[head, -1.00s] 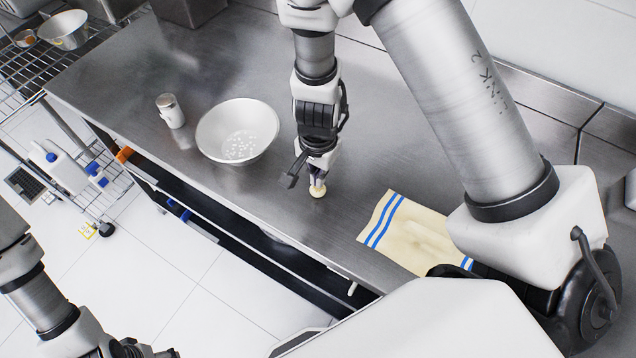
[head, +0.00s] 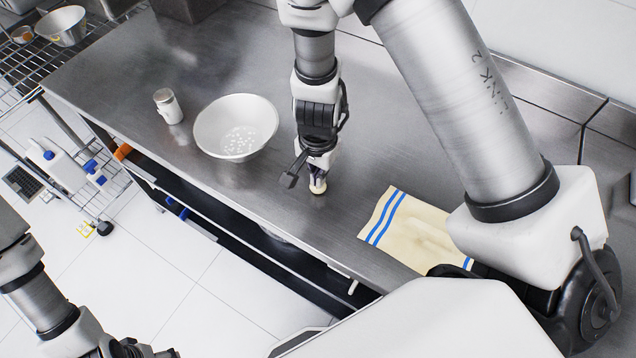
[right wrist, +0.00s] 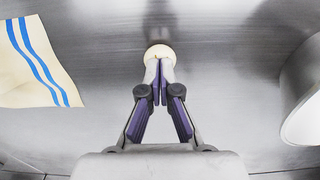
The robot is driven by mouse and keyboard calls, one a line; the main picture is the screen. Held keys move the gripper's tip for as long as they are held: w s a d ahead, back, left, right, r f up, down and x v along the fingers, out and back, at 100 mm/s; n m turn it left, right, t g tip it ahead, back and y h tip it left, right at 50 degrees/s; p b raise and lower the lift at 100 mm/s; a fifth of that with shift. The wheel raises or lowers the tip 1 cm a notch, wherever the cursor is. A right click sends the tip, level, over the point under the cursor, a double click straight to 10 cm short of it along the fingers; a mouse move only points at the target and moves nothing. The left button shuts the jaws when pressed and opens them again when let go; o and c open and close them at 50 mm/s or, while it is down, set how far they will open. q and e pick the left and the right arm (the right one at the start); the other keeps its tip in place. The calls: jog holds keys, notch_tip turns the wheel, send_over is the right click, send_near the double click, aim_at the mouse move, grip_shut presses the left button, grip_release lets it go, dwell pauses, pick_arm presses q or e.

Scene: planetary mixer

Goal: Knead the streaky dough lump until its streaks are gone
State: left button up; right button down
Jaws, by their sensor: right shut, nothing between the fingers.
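The dough lump (head: 318,191) is a small, pale, round piece on the steel table, mostly hidden under my right gripper in the head view. In the right wrist view the dough (right wrist: 159,51) shows as a cream disc just beyond the fingertips; I cannot make out streaks on it. My right gripper (head: 317,184) points down with its fingers shut and nothing between them, its tips at the dough and seemingly touching it. It also shows in the right wrist view (right wrist: 160,80). My left gripper (head: 135,350) is partly in view at the bottom left, away from the table, its fingers cut off.
A metal bowl (head: 236,127) with white bits inside stands left of the dough, with a shaker (head: 168,106) beyond it. A cream cloth with blue stripes (head: 405,232) lies to the right. The steel table (head: 250,75) is clear behind the bowl.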

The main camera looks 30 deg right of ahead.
jog(key=shift+f, duration=0.2)
dwell(0.6)
jog(key=shift+r+p, duration=0.55)
jog(key=shift+r, duration=0.3)
jog(key=shift+f, duration=0.2)
jog(key=shift+f+b, duration=0.3)
jog(key=shift+b, duration=0.2)
jog(key=shift+f+b, duration=0.35)
jog(key=shift+b, duration=0.05)
dwell(0.7)
jog(key=shift+r+p, duration=0.75)
jog(key=shift+r, duration=0.05)
